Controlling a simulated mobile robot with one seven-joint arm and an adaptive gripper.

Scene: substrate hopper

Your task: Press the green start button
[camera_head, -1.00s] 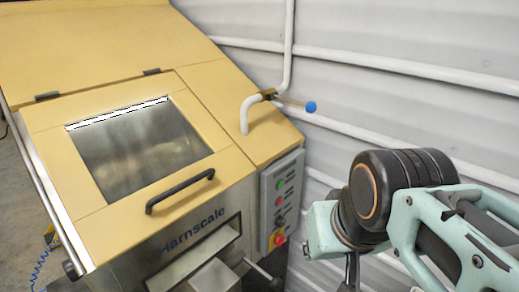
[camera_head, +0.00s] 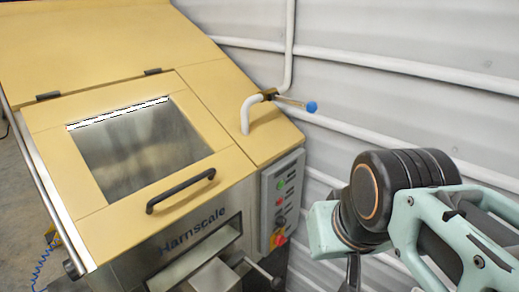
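The green start button (camera_head: 280,186) sits near the top of a grey control panel (camera_head: 268,215) on the right side of the hopper's front. A red button (camera_head: 279,201) is just below it, with more controls lower down. My arm comes in from the right. My gripper (camera_head: 353,272) shows only in part at the bottom edge, below the wrist, to the right of the panel and apart from it. Its fingertips are cut off by the frame, so I cannot see whether it is open or shut.
The yellow hopper (camera_head: 215,105) has a windowed lid with a black handle (camera_head: 180,191). A white pipe with a blue-knobbed valve lever (camera_head: 310,107) rises above the panel. A grey ribbed wall (camera_head: 400,35) with pipes stands behind. A steel chute (camera_head: 215,275) juts out at the bottom.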

